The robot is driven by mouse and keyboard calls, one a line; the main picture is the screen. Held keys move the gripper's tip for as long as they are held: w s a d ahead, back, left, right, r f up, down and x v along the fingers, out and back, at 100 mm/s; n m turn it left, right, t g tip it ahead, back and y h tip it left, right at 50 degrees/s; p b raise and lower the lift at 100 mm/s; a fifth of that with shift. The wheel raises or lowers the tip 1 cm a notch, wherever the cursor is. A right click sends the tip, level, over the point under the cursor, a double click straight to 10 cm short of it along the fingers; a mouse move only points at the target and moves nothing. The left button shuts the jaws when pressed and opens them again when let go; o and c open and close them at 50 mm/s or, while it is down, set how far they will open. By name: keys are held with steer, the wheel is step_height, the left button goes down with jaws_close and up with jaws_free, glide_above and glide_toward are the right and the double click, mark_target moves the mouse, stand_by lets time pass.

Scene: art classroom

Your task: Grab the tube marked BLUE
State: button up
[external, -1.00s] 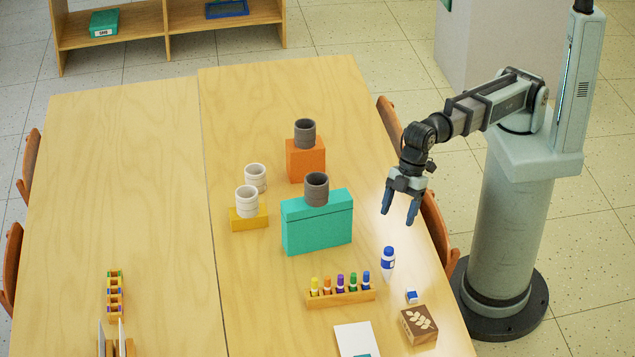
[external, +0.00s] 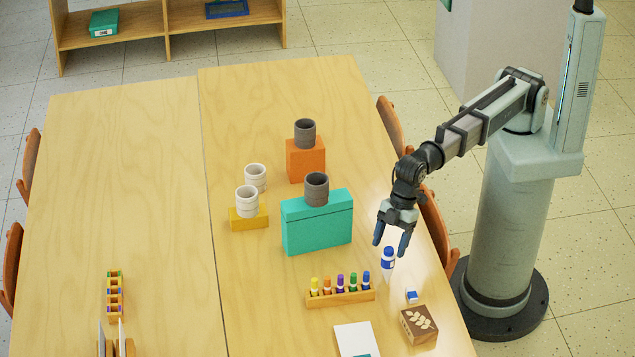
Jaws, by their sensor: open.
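A white tube with a blue cap and a blue band (external: 387,264) stands upright on the table. Its lettering is too small to read. My gripper (external: 390,246) points down with its fingers apart, open and empty. The fingertips are close to the cap in the picture; I cannot tell whether they are above it or beside it. A blue-capped marker (external: 366,281) stands at the right end of a wooden rack (external: 341,298), with several other coloured markers.
A small blue-and-white block (external: 411,297) and a wooden box with a leaf pattern (external: 419,325) lie near the tube. A teal box (external: 317,226) with a dark cup (external: 316,188) stands behind left. White paper (external: 356,340) lies in front. The left table is mostly clear.

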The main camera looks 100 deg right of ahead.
mark_target(389, 249)
steer(key=shift+x, duration=2.15)
steer(key=shift+s, duration=0.15)
steer(key=shift+c, duration=0.5)
steer(key=c, duration=1.1)
steer(key=shift+o, duration=0.2)
